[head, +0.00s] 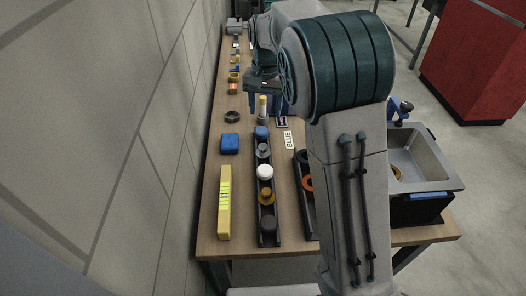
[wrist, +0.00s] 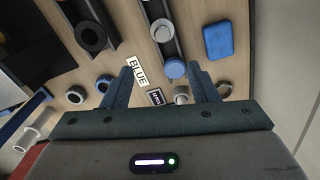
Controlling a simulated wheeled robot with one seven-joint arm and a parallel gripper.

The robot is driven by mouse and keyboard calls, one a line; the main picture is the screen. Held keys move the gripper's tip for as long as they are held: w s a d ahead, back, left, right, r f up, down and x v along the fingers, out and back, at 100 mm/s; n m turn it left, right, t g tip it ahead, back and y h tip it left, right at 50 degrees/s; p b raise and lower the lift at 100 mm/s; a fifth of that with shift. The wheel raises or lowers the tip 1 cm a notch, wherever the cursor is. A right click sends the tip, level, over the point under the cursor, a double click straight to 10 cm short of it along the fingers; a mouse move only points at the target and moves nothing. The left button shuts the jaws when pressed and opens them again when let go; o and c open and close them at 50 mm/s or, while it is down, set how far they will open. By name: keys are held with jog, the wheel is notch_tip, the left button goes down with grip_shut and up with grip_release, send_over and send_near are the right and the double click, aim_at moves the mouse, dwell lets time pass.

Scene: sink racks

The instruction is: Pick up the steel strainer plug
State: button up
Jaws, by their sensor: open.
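A grey, steel-looking round piece (head: 264,150), likely the strainer plug, sits in a long black rack (head: 267,207), just behind a white round piece (head: 265,172). It also shows in the wrist view (wrist: 162,32), in the rack beyond a blue round cap (wrist: 175,68). My gripper (head: 266,102) is above the table, past the rack's far end, partly hidden by my arm. In the wrist view my gripper (wrist: 161,74) is open, with nothing held between its fingers. A second small grey round piece (wrist: 181,95) lies near the right finger; I cannot tell what it is.
A blue box (head: 229,143) and a yellow level (head: 224,202) lie left of the rack. A second rack (head: 301,181) stands to the right. A BLUE card (head: 288,140) lies between. The wall borders the table's left; a sink (head: 420,158) is at right.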

send_over(263, 145)
notch_tip(263, 145, down, 9)
jog(key=shift+w+d+r, duration=0.1)
jog(key=shift+w+r, duration=0.05)
jog(key=shift+r, duration=0.05)
jog(key=shift+f+p, duration=0.55)
jog(key=shift+f, duration=2.2)
jog(key=shift+c, duration=0.3)
jog(key=c, duration=1)
